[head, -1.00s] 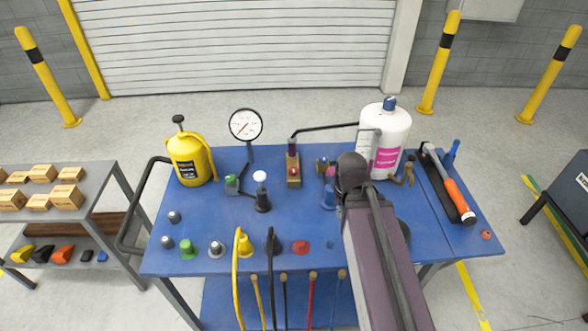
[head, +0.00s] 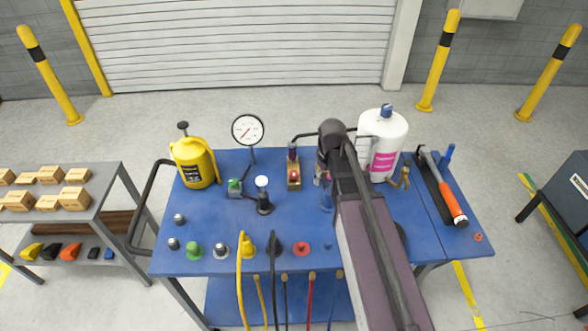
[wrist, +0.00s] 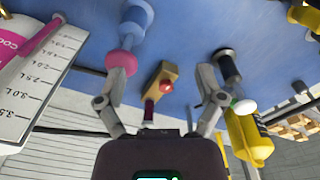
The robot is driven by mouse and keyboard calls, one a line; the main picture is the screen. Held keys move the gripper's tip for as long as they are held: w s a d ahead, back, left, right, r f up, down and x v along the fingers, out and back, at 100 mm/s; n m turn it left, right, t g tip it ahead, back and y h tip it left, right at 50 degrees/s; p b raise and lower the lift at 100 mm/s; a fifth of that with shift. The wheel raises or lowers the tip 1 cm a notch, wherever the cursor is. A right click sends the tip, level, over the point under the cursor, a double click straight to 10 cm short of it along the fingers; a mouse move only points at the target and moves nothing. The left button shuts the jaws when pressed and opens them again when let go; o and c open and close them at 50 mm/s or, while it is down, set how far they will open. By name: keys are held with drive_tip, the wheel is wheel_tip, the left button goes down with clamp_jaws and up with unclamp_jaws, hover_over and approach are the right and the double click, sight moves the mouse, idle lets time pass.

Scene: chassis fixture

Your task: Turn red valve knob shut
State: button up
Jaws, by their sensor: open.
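The red valve knob (head: 294,174) sits on a small brass block (head: 293,184) in the back middle of the blue table. In the wrist view the red knob (wrist: 166,87) shows on the side of the brass block (wrist: 156,78), between my two spread fingers and apart from both. My gripper (wrist: 164,68) is open and empty. In the head view my arm covers most of the gripper, just right of the brass block. A dark red fitting (wrist: 149,108) rises from the block.
A pink-and-blue fitting (wrist: 124,62) is close to the left finger. A black-and-white post (wrist: 229,70) is close to the right finger. A white bottle (head: 384,148) stands right of my arm, a yellow can (head: 194,165) and a gauge (head: 247,130) left.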

sight(294, 173)
drive_tip(key=w+a+n, duration=0.4)
drive_tip(key=w+n, duration=0.2)
drive_tip(key=w, duration=0.2)
drive_tip(key=w+a+n, duration=0.5)
drive_tip(key=w+n, duration=0.1)
drive_tip(key=w, duration=0.2)
drive_tip(key=shift+a+g, duration=0.15)
drive_tip(key=shift+g, duration=0.15)
drive_tip(key=shift+f, duration=0.2)
wheel_tip(294, 173, down, 13)
drive_tip(key=b, duration=1.3)
drive_tip(key=shift+f+b, duration=0.2)
drive_tip(key=shift+b, duration=0.2)
drive_tip(key=c, duration=1.1)
